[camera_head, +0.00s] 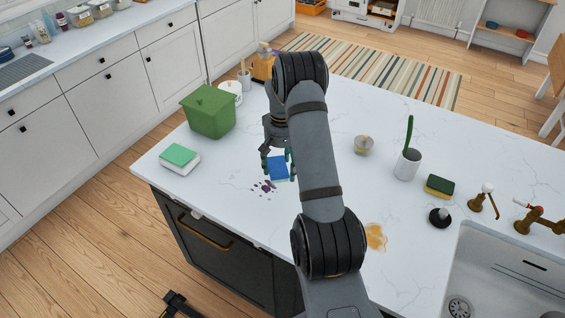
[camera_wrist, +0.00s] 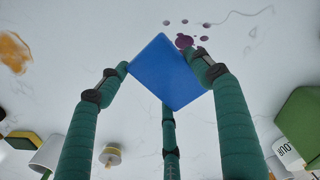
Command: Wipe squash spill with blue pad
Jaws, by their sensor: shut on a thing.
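My gripper (camera_head: 277,157) is shut on the blue pad (camera_head: 278,171) over the white island top. In the wrist view the green fingers of my gripper (camera_wrist: 163,80) hold the blue pad (camera_wrist: 167,72) at its edges. An orange-yellow spill (camera_head: 376,236), which looks like the squash, lies right of my forearm, away from the pad; part of it may be hidden behind my arm. It also shows at the left edge of the wrist view (camera_wrist: 14,52). A purple spill (camera_head: 265,187) of several blots lies just beside the pad. I cannot tell whether the pad touches the countertop.
A green bin (camera_head: 209,112) and a green-topped white block (camera_head: 179,158) stand left. A small jar (camera_head: 363,145), a white cup with a green brush (camera_head: 407,164), a sponge (camera_head: 439,186) and a black stopper (camera_head: 440,217) stand right, near the sink (camera_head: 500,270).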

